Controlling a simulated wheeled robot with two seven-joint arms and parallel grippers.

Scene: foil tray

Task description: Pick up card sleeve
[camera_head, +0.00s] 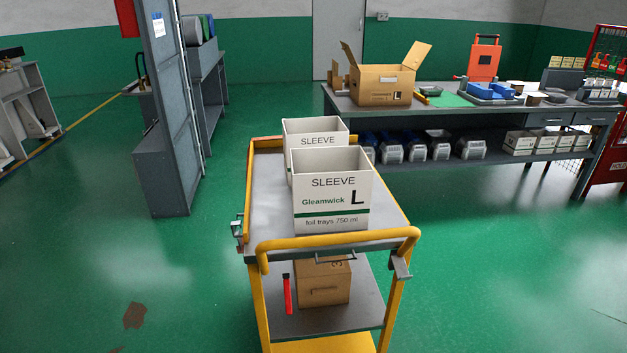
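Two white card sleeves stand on the upper deck of a yellow-framed cart. The front sleeve (333,205) is upright and open at the top, with "SLEEVE", "Gleamwick", a large "L" and "foil trays 750 ml" printed on its face. The rear sleeve (316,140) stands just behind it and is partly hidden by it; only "SLEEVE" can be read on it. I cannot tell whether the two touch. Neither of my grippers shows in the head view.
The cart (266,205) has a yellow push handle (340,239) on its near side. Its lower shelf holds a brown carton (323,282) and a red object (287,293). A workbench (445,112) with an open carton (385,85) stands behind right.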

